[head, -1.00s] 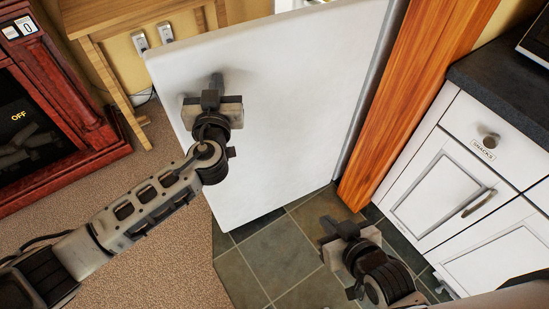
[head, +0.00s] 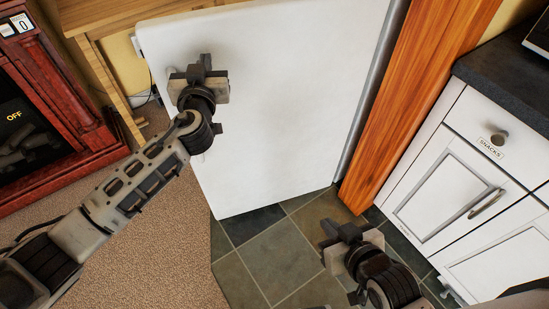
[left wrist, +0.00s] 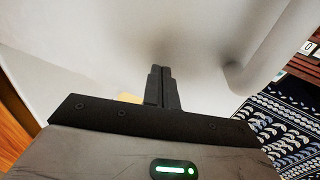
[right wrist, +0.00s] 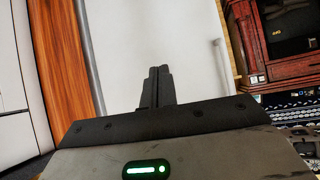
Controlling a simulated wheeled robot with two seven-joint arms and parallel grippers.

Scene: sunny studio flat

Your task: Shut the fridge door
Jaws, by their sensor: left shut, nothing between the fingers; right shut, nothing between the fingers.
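The white fridge door (head: 290,95) stands open, filling the upper middle of the head view. It also shows in the left wrist view (left wrist: 90,50) and the right wrist view (right wrist: 130,40). A pale handle (left wrist: 268,50) runs down near its free edge; in the head view my left gripper partly covers it. My left gripper (head: 205,62) is shut and empty, its tips at the door's face beside the handle; I cannot tell for sure if they touch. My right gripper (head: 328,235) is shut and empty, low over the tiles, apart from the door. The fridge's inside is hidden.
A wooden post (head: 415,100) stands right of the door's hinge side. White cabinets (head: 450,190) with a dark counter (head: 500,85) are at the right. A wooden table (head: 95,50) and a red fireplace (head: 60,120) are at the left. Tiled floor (head: 270,265) below is clear.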

